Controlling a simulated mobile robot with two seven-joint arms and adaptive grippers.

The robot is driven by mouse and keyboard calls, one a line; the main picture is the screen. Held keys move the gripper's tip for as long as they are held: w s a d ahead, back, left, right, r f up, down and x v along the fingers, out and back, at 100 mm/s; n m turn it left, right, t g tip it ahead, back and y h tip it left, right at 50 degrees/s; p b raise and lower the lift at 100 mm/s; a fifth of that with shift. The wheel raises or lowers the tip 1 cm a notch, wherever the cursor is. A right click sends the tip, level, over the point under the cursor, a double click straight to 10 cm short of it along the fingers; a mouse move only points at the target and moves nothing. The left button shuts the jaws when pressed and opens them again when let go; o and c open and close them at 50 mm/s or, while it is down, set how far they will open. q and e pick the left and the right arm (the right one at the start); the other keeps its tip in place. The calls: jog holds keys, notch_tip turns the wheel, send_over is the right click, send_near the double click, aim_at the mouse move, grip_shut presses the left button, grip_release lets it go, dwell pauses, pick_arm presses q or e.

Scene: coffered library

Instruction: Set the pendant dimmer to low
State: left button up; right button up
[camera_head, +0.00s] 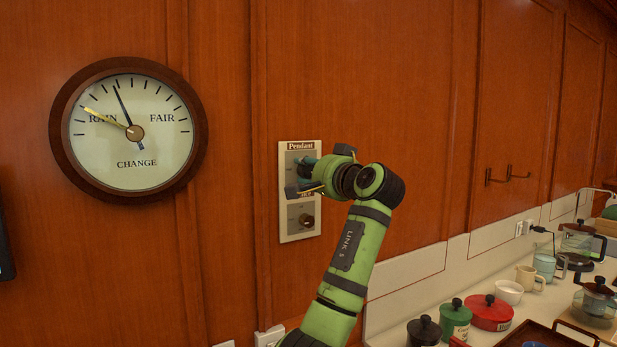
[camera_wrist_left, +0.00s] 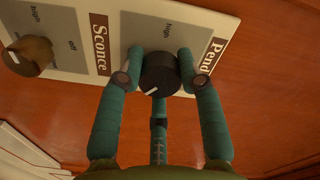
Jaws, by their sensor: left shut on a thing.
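A white dimmer panel (camera_head: 286,234) is on the wood wall, with the word Pendant at its top and a second, lower knob (camera_head: 306,220). In the left wrist view, the dark round pendant dimmer knob (camera_wrist_left: 159,75) sits between the teal fingers of my left gripper (camera_wrist_left: 161,62), which is shut on it. Its white mark points to the lower left in that view. A "high" label shows above the knob there; no "low" label is visible for it. In the head view my left gripper (camera_head: 304,172) hides the pendant knob. My right gripper is not in view.
The brown sconce knob (camera_wrist_left: 28,55) is close by on the panel (camera_wrist_left: 72,62). A round barometer (camera_head: 128,131) hangs left. Wall hooks (camera_head: 508,176) and a counter with a red pot (camera_head: 488,312), a green canister (camera_head: 455,320) and a white bowl (camera_head: 508,292) are right.

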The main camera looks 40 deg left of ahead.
pick_arm(q)
jog(key=n+b, duration=0.1)
jog(key=n, duration=0.3)
jog(key=shift+r, duration=0.2)
jog(key=shift+s+r+n, duration=0.1)
jog(key=shift+r+n, duration=0.05)
jog(key=shift+n, duration=1.75)
jog(key=o, duration=1.1)
jog(key=shift+a, duration=0.1)
jog(key=shift+o, duration=0.2)
jog(key=shift+d+f, duration=0.2)
jog(key=shift+d, duration=0.1)
jog(key=v, duration=1.1)
jog(key=shift+d, duration=0.2)
